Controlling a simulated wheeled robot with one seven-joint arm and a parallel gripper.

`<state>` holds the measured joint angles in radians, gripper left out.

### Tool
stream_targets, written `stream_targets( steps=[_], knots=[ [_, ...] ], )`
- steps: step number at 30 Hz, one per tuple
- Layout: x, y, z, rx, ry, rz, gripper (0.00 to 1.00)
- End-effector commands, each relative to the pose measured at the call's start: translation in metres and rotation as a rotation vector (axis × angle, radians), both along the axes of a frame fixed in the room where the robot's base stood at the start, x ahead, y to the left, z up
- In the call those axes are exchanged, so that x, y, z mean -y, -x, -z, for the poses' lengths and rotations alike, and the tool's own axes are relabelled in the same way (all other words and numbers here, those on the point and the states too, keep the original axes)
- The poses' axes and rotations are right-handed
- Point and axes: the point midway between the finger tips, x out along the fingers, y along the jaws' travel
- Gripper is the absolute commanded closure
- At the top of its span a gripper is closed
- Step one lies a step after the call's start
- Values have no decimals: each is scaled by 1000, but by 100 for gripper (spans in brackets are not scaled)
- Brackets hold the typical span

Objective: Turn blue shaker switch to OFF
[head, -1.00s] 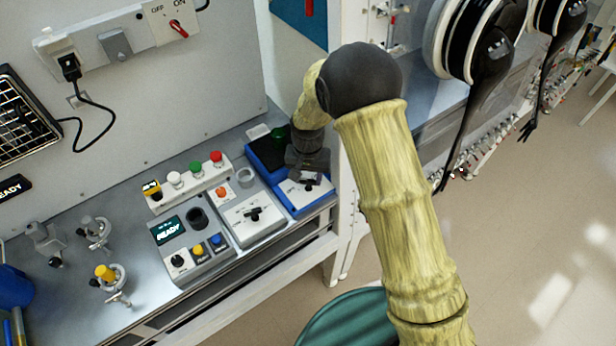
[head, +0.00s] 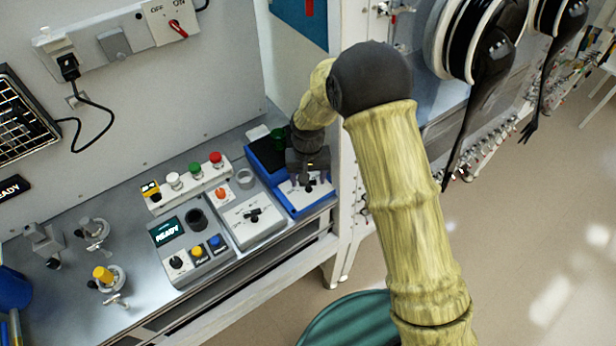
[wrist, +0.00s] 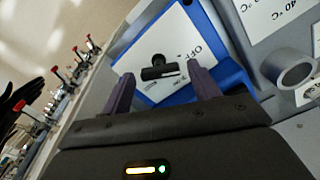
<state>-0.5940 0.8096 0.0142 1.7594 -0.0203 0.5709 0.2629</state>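The blue shaker (head: 293,205) is a blue box with a white front panel at the right end of the bench. In the wrist view its white panel (wrist: 185,35) carries a black switch knob (wrist: 158,70) with a pale bar, and part of an "OFF" label shows beside it. My gripper (wrist: 161,76) is open, with its two purple fingers on either side of the knob and a gap to each. I cannot tell how deep the fingertips reach. In the head view my gripper (head: 309,180) is over the panel and partly hides the switch.
Left of the shaker stands a white box with a black knob (head: 254,214), then a grey unit with a "READY" screen (head: 168,231). A row of coloured buttons (head: 195,178) is behind them. A wall switch (head: 172,24) is at upper left. A white post stands right of the shaker.

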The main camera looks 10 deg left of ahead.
Motion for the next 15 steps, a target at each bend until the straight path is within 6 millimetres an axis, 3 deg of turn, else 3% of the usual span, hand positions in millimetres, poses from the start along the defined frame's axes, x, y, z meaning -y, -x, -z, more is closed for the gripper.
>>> stream_targets(
  steps=[10,15],
  knots=[
    [1,0,-1,-1,0,3,35],
    [1,-1,-13,2,-2,4,35]
  ],
)
